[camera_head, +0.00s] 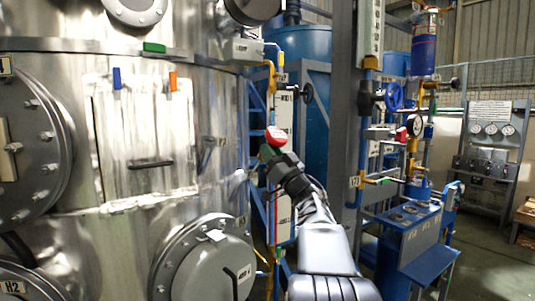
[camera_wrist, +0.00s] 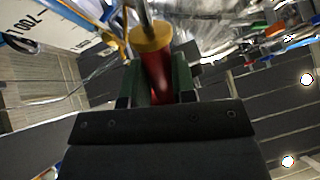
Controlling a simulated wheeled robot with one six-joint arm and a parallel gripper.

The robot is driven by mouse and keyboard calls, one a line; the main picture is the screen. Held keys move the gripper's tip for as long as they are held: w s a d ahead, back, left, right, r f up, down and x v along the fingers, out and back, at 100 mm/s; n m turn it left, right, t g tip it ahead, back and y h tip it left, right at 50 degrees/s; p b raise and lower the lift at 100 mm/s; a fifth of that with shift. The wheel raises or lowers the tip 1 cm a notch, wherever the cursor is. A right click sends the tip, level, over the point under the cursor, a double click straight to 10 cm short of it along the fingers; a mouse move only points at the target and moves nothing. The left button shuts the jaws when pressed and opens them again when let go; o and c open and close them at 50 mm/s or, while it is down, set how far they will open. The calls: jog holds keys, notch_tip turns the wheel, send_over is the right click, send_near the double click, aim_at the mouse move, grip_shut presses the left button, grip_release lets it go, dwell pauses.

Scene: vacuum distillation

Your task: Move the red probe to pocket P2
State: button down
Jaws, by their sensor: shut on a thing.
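The red probe (camera_wrist: 155,78) is between the green-padded fingers of my gripper (camera_wrist: 158,88) in the wrist view. Its yellow-gold collar and thin metal rod point away from my gripper. In the head view its red end (camera_head: 276,134) shows at the tip of my gripper (camera_head: 271,150), in front of the gap between the steel vessel and the blue tank. My gripper is shut on the probe. A blue probe-like piece (camera_head: 117,78) and an orange one (camera_head: 173,81) stand on the vessel's pale panel. I cannot read any P2 label.
The steel vessel (camera_head: 215,95) with bolted flanges fills the left. A green block (camera_head: 154,47) sits on its upper band. A grey post (camera_head: 342,110) and pipes with a blue valve wheel (camera_head: 394,96) stand right of my arm. Open floor (camera_head: 480,262) lies at far right.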

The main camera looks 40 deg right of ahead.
jog(key=shift+s+d+f+b, duration=0.1)
jog(key=shift+s+f+b, duration=0.15)
jog(key=shift+s+b, duration=0.45)
jog(key=shift+s+d+f+b, duration=0.1)
jog(key=shift+s+f+b, duration=0.15)
jog(key=shift+s, duration=0.8)
jog(key=shift+r, duration=0.1)
